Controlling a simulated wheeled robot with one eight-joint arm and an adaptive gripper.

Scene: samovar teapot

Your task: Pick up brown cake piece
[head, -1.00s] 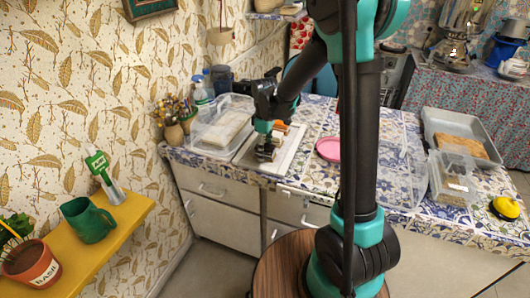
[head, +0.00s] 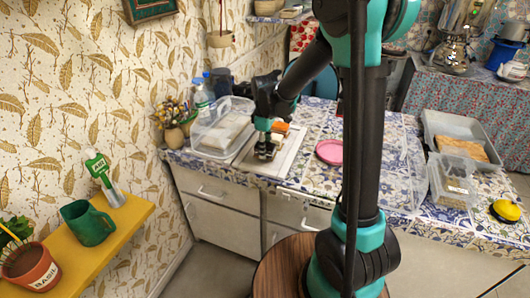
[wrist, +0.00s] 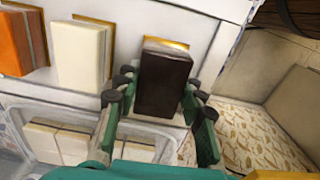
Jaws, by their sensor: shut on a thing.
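The brown cake piece (wrist: 163,85) is a dark block with a yellowish edge, in the middle of the wrist view. My gripper (wrist: 160,92) has a finger on each side of it and is shut on it. In the head view my gripper (head: 265,143) is low over the white tray (head: 287,163), and the cake piece is mostly hidden there. In the wrist view the piece is close to the tray; I cannot tell whether it is lifted clear. A cream piece (wrist: 82,52) and an orange piece (wrist: 18,42) stand to its left.
A clear plastic box (head: 222,127) stands left of the tray, close to my gripper. A pink plate (head: 330,152) lies to the right. Clear containers (head: 452,180) and a grey tray (head: 455,125) are farther right. The patterned wall is at the left.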

